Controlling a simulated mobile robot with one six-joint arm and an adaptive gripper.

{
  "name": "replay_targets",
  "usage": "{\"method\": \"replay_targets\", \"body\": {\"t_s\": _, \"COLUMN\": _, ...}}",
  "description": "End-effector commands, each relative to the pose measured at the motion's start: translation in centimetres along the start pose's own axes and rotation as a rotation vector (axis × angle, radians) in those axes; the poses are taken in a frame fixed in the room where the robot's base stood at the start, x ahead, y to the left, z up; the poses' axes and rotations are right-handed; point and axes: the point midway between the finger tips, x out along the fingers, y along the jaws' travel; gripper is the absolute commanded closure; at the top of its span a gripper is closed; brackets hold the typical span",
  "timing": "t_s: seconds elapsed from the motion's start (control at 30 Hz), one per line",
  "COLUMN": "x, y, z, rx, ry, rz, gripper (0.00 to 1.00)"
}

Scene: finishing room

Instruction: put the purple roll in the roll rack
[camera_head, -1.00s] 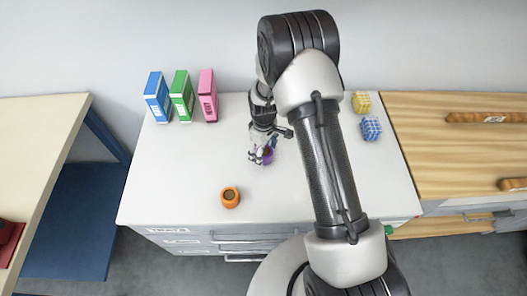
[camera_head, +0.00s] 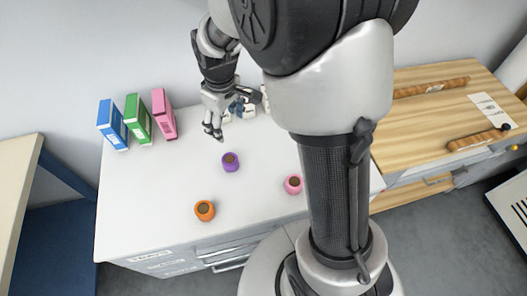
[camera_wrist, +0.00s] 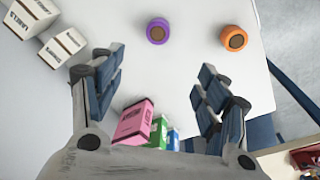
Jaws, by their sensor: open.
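The purple roll (camera_head: 230,162) stands upright on the white worktop (camera_head: 150,205), with its brown core facing up. It also shows at the top of the wrist view (camera_wrist: 157,31). My gripper (camera_head: 213,132) is open and empty, above the worktop and behind the purple roll, apart from it. In the wrist view my gripper's fingers (camera_wrist: 158,68) are spread with nothing between them at their height. I cannot make out a roll rack in either view; my arm covers part of the worktop.
An orange roll (camera_head: 204,211) stands in front of the purple one, and a pink roll (camera_head: 293,185) stands to the right. Blue (camera_head: 112,124), green (camera_head: 138,118) and pink (camera_head: 164,115) boxes stand at the back left. White labelled boxes (camera_wrist: 64,47) are near my gripper.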

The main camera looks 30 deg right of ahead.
Motion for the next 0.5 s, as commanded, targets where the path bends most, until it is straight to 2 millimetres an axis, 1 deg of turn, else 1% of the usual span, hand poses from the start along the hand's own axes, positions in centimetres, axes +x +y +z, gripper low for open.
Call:
{"method": "replay_targets", "body": {"t_s": 0.03, "x": -3.0, "y": -0.5, "z": 1.1, "rx": 0.042, "ry": 0.027, "rz": 0.016, "gripper": 0.32}}
{"method": "replay_targets", "body": {"t_s": 0.1, "x": -6.2, "y": -1.4, "z": 2.8, "rx": 0.104, "ry": 0.055, "rz": 0.031, "gripper": 0.32}}
{"method": "replay_targets", "body": {"t_s": 0.17, "x": -8.5, "y": -2.3, "z": 4.3, "rx": 0.157, "ry": 0.08, "rz": 0.042, "gripper": 0.32}}
{"method": "replay_targets", "body": {"t_s": 0.2, "x": -10.0, "y": -2.9, "z": 5.5, "rx": 0.193, "ry": 0.096, "rz": 0.049, "gripper": 0.32}}
{"method": "replay_targets", "body": {"t_s": 0.27, "x": -11.9, "y": -4.0, "z": 7.3, "rx": 0.245, "ry": 0.122, "rz": 0.058, "gripper": 0.32}}
{"method": "replay_targets", "body": {"t_s": 0.3, "x": -13.0, "y": -4.7, "z": 8.5, "rx": 0.28, "ry": 0.14, "rz": 0.064, "gripper": 0.32}}
{"method": "replay_targets", "body": {"t_s": 0.33, "x": -13.7, "y": -5.2, "z": 9.5, "rx": 0.306, "ry": 0.153, "rz": 0.068, "gripper": 0.32}}
{"method": "replay_targets", "body": {"t_s": 0.4, "x": -15.1, "y": -6.5, "z": 11.7, "rx": 0.367, "ry": 0.184, "rz": 0.076, "gripper": 0.32}}
{"method": "replay_targets", "body": {"t_s": 0.5, "x": -16.3, "y": -8.1, "z": 14.5, "rx": 0.444, "ry": 0.224, "rz": 0.083, "gripper": 0.32}}
